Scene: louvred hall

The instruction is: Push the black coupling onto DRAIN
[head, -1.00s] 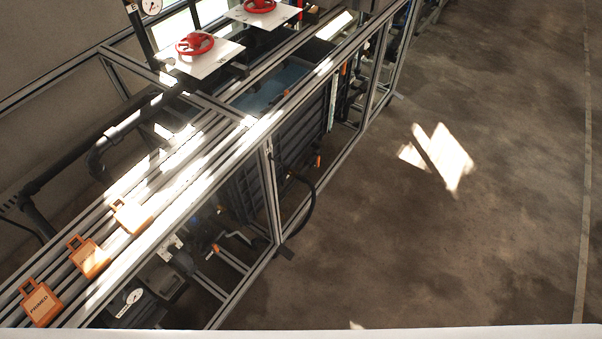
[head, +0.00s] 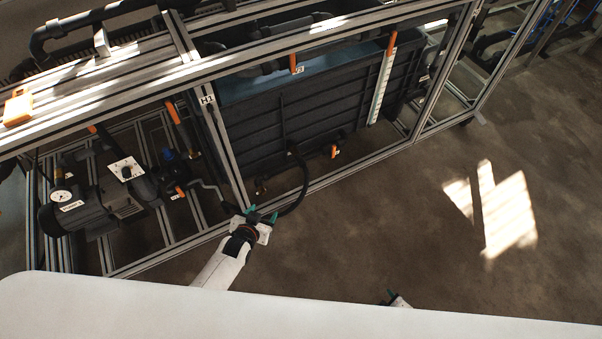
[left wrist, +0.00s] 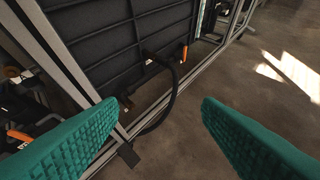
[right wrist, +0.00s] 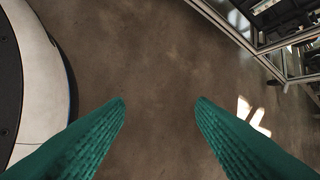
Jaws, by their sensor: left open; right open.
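A black hose (head: 303,190) leaves the lower front of the dark tank (head: 330,112) and loops down toward the frame's bottom rail. It also shows in the left wrist view (left wrist: 172,98). I cannot make out the black coupling or read a DRAIN label. A small brass-coloured fitting (head: 262,187) sits low on the tank's left side. My left gripper (head: 262,214) is open and empty near the hose's lower end, which it partly hides; in the left wrist view the hose lies beyond the fingers. My right gripper (right wrist: 160,102) is open over bare floor.
Aluminium rails and posts (head: 222,150) frame the tank. A pump (head: 110,200) stands left of it. An orange valve handle (head: 333,151) is right of the hose outlet. An orange tag (head: 17,106) lies on the top rails. The floor (head: 400,220) at right is clear.

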